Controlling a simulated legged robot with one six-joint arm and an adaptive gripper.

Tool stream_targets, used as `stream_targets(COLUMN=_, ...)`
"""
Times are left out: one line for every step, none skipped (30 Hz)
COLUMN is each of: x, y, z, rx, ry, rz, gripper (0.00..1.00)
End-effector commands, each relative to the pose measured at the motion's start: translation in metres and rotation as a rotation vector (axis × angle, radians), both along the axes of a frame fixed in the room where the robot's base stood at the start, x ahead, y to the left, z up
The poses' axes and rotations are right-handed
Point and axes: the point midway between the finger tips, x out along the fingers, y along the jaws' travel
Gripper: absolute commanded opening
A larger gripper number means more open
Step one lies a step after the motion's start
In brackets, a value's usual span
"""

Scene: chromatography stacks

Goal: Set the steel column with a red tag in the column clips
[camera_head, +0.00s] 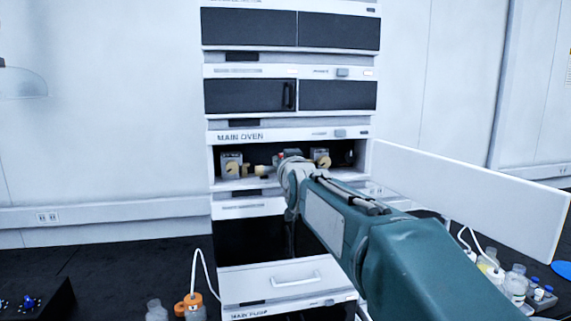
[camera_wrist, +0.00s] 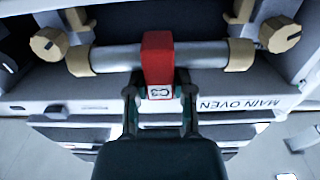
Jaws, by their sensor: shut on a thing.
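The steel column (camera_wrist: 115,58) lies crosswise in the wrist view, with tan end fittings and a red tag (camera_wrist: 158,55) around its middle. My gripper (camera_wrist: 159,97) is shut on the column at the tag, one finger on each side of it. The column clips, a left one (camera_wrist: 77,32) and a right one (camera_wrist: 240,30), are grey blocks with tan knobs just beyond the column's ends. I cannot tell whether the column touches or sits in them. In the head view the clips (camera_head: 232,165) show inside the oven opening; my arm hides most of the gripper and column.
The MAIN OVEN module (camera_head: 290,134) is open, its white door (camera_head: 480,195) swung out to the right. More dark-fronted modules stand above and below. Bottles (camera_head: 515,283) and an orange-capped bottle (camera_head: 193,306) stand on the dark bench.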

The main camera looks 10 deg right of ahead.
Motion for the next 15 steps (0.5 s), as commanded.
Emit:
stream_targets(x=0.004, y=0.0, z=-0.001, rx=0.0, ry=0.001, rz=0.0, gripper=0.0)
stream_targets(x=0.006, y=0.0, z=-0.001, rx=0.0, ry=0.001, rz=0.0, gripper=0.0)
stream_targets(x=0.009, y=0.0, z=-0.001, rx=0.0, ry=0.0, rz=0.0, gripper=0.0)
stream_targets(x=0.011, y=0.0, z=-0.001, rx=0.0, ry=0.0, rz=0.0, gripper=0.0)
stream_targets(x=0.013, y=0.0, z=-0.001, rx=0.0, ry=0.0, rz=0.0, gripper=0.0)
stream_targets(x=0.016, y=0.0, z=-0.002, rx=0.0, ry=0.001, rz=0.0, gripper=0.0)
stream_targets(x=0.018, y=0.0, z=-0.001, rx=0.0, ry=0.0, rz=0.0, gripper=0.0)
stream_targets(x=0.019, y=0.0, z=-0.001, rx=0.0, ry=0.0, rz=0.0, gripper=0.0)
stream_targets(x=0.022, y=0.0, z=-0.001, rx=0.0, ry=0.0, rz=0.0, gripper=0.0)
stream_targets(x=0.024, y=0.0, z=-0.002, rx=0.0, ry=0.0, rz=0.0, gripper=0.0)
stream_targets(x=0.026, y=0.0, z=-0.002, rx=0.0, ry=0.0, rz=0.0, gripper=0.0)
stream_targets(x=0.029, y=0.0, z=-0.002, rx=0.0, ry=0.0, rz=0.0, gripper=0.0)
stream_targets(x=0.031, y=0.0, z=-0.002, rx=0.0, ry=0.0, rz=0.0, gripper=0.0)
stream_targets(x=0.033, y=0.0, z=-0.002, rx=0.0, ry=0.0, rz=0.0, gripper=0.0)
stream_targets(x=0.036, y=0.0, z=-0.002, rx=0.0, ry=0.0, rz=0.0, gripper=0.0)
